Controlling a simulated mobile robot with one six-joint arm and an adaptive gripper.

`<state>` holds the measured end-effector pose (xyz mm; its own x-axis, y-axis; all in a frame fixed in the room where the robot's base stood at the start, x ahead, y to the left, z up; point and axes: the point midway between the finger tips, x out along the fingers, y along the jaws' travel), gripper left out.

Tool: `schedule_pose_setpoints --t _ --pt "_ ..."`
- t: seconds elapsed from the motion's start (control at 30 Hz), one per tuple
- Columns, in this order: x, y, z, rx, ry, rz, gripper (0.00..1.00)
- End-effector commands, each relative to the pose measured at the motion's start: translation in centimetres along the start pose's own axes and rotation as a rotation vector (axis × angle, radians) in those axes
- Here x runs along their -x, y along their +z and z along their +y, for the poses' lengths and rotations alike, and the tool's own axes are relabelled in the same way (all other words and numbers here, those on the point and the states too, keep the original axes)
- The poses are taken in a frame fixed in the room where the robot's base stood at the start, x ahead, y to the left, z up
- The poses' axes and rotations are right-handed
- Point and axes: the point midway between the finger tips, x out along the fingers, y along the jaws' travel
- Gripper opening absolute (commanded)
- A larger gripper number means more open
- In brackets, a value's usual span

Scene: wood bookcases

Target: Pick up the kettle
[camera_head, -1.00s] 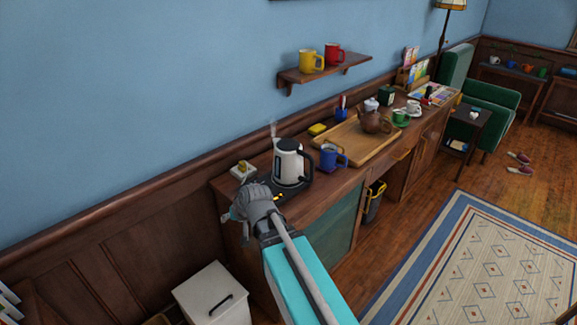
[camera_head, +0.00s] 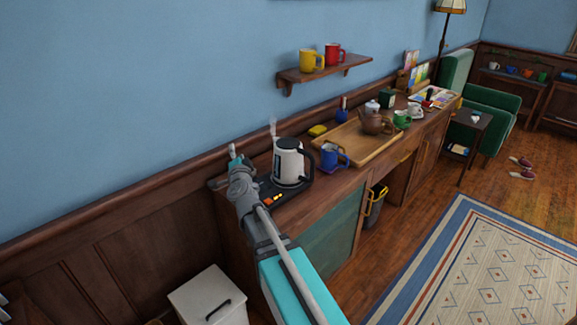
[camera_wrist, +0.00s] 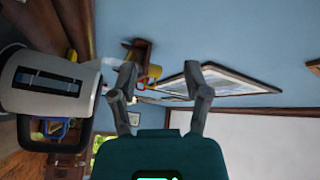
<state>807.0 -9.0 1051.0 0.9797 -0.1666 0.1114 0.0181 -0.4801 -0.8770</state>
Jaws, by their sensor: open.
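The kettle (camera_head: 288,163) is white with a black handle and stands upright on a dark base on the wooden sideboard, with steam rising from it. My gripper (camera_head: 234,152) is at the left end of the sideboard, to the left of the kettle and apart from it. In the wrist view the kettle (camera_wrist: 45,82) lies at the left edge, turned sideways, with its black handle below. The two fingers of my gripper (camera_wrist: 160,88) are spread with nothing between them.
A blue mug (camera_head: 334,157) stands close to the right of the kettle. Beyond it is a wooden tray (camera_head: 385,150) with a brown teapot (camera_head: 373,121). A wall shelf (camera_head: 325,70) with two mugs hangs above. A white bin (camera_head: 208,296) stands on the floor at lower left.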

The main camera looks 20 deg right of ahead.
Motion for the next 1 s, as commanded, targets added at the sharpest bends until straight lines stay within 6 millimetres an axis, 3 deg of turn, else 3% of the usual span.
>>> schedule_pose_setpoints --t 0.27,0.5,0.7,1.0 --pt "-0.4 -4.4 3.2 -0.190 0.079 0.339 0.61" --pt "1.1 -7.2 7.1 -0.328 0.197 0.616 0.61" --pt "2.6 -8.2 9.5 -0.392 0.283 0.768 0.61" --pt "3.2 -8.4 10.2 -0.411 0.314 0.818 0.61"
